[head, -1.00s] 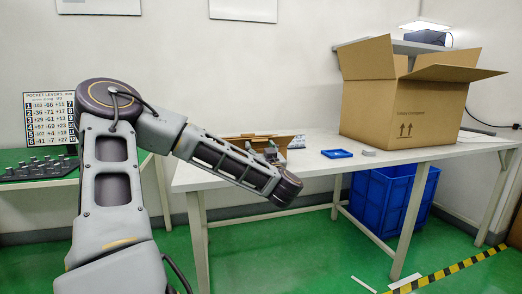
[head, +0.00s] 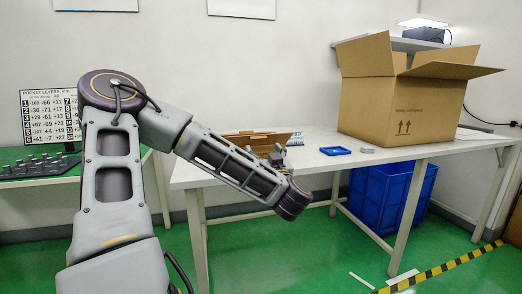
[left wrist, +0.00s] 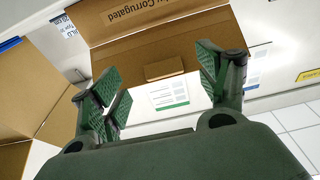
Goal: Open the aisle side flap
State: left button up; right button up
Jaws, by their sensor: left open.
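A small cardboard box (head: 240,143) stands on the white table, partly hidden behind my left arm. In the left wrist view a brown cardboard panel (left wrist: 190,38) with printed lettering lies beyond the fingers, with a small cardboard tab (left wrist: 164,68) and a white label sheet below it. Another brown cardboard panel (left wrist: 28,88) fills the left side. My left gripper (left wrist: 165,85) is open, its fingers spread and nothing between them. In the head view it shows small (head: 277,157) beside the small box. I cannot tell which panel is the aisle side flap. My right gripper is out of view.
A large cardboard box (head: 385,108) with raised flaps stands at the table's right. A blue tray (head: 336,151) and a grey item (head: 367,150) lie in front of it. A blue bin (head: 385,200) is under the table. A green table (head: 35,182) stands left.

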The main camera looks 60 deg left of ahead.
pick_arm(q)
jog(key=v, duration=0.6)
jog(key=shift+d, duration=0.35)
jog(key=shift+s+a, duration=0.1)
jog(key=shift+s, duration=0.1)
